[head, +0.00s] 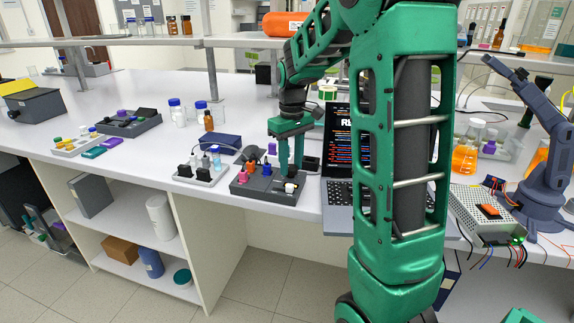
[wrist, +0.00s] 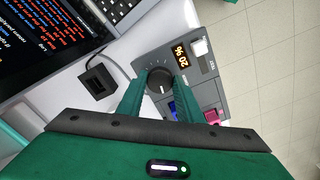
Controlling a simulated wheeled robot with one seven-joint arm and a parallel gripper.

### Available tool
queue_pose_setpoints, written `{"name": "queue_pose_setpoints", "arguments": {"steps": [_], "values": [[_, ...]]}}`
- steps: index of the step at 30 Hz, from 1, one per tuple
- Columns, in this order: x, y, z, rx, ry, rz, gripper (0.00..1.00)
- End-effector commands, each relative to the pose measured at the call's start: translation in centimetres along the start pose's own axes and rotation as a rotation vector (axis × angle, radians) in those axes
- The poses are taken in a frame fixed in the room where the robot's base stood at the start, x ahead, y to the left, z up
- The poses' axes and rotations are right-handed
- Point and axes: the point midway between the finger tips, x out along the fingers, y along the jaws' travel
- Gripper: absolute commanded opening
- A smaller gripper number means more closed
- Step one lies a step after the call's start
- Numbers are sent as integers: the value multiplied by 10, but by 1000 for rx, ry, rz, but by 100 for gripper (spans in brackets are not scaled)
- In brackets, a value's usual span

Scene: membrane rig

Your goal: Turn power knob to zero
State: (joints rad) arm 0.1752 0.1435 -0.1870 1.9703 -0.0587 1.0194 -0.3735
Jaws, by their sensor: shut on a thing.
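The power knob (wrist: 160,82) is a round black dial with a pale pointer line. It sits on a dark grey control box (wrist: 205,88) beside a small lit orange display (wrist: 181,57), whose digits are turned and hard to read. My gripper (wrist: 157,88) is shut on the knob, one green finger on each side of it. In the head view my gripper (head: 290,170) points down over the grey box (head: 250,190) near the bench's front edge. The knob is hard to make out there behind the fingers.
A laptop (head: 338,180) stands close to the right of the box. A tray of small bottles (head: 201,175) is to its left. A black square block (wrist: 98,82) lies beside the box. A blue-grey robot arm (head: 545,170) and power supply (head: 487,212) are farther right.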

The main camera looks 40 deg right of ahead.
Motion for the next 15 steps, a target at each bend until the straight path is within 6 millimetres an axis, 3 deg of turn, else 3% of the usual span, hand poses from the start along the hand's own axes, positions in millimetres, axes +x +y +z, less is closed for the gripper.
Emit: {"name": "queue_pose_setpoints", "arguments": {"steps": [15], "values": [[-2, 0, -4, -490, 10, 6, 10]]}}
